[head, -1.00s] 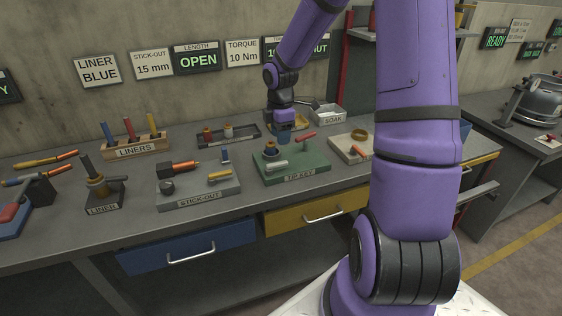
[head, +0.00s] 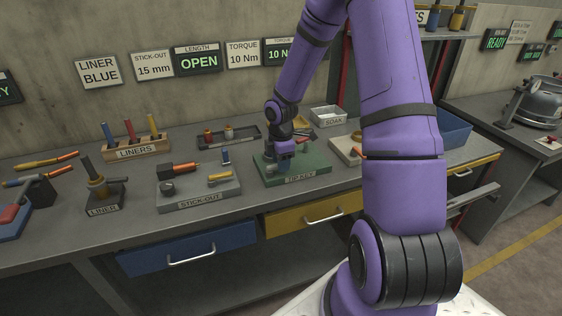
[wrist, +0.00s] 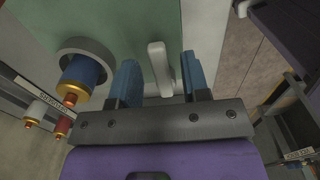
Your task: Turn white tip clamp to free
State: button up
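The white tip clamp (wrist: 158,68) shows in the wrist view as a short pale lever on the green TIP KEY block (wrist: 128,25). My gripper (wrist: 159,72) is open, with one blue finger on each side of the lever and a visible gap to both. I cannot tell the exact height of the fingers against the lever. A blue and gold cylinder (wrist: 82,78) sits in a grey ring left of the fingers. In the head view my gripper (head: 285,152) is over the left part of the green block (head: 312,175) and hides most of the clamp.
A red lever (head: 304,138) shows behind my gripper on the block. The STICK-OUT block (head: 205,197) stands to the left. A pale tray (head: 345,150) lies to the right, the SOAK box (head: 328,115) behind. The bench front before the block is clear.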

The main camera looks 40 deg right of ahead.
grip_shut()
jog(key=shift+s+m, duration=0.1)
jog(key=shift+m, duration=0.2)
jog(key=m, duration=0.1)
jog(key=s+m, duration=0.1)
jog(key=m, duration=0.1)
jog(key=shift+a+m, duration=0.3)
jog(key=shift+a, duration=0.05)
jog(key=m, duration=0.2)
jog(key=shift+s+a+m, duration=0.3)
jog(key=shift+s+a, duration=0.05)
jog(key=shift+s, duration=0.05)
jog(key=m, duration=0.2)
jog(key=a+m, duration=0.1)
jog(key=m, duration=0.2)
jog(key=shift+s+a+m, duration=0.3)
jog(key=shift+s+a, duration=0.05)
jog(key=shift+s, duration=0.05)
jog(key=m, duration=0.1)
jog(key=a+m, duration=0.1)
jog(key=m, duration=0.1)
jog(key=a+m, duration=0.1)
jog(key=m, duration=0.1)
jog(key=shift+m, duration=0.4)
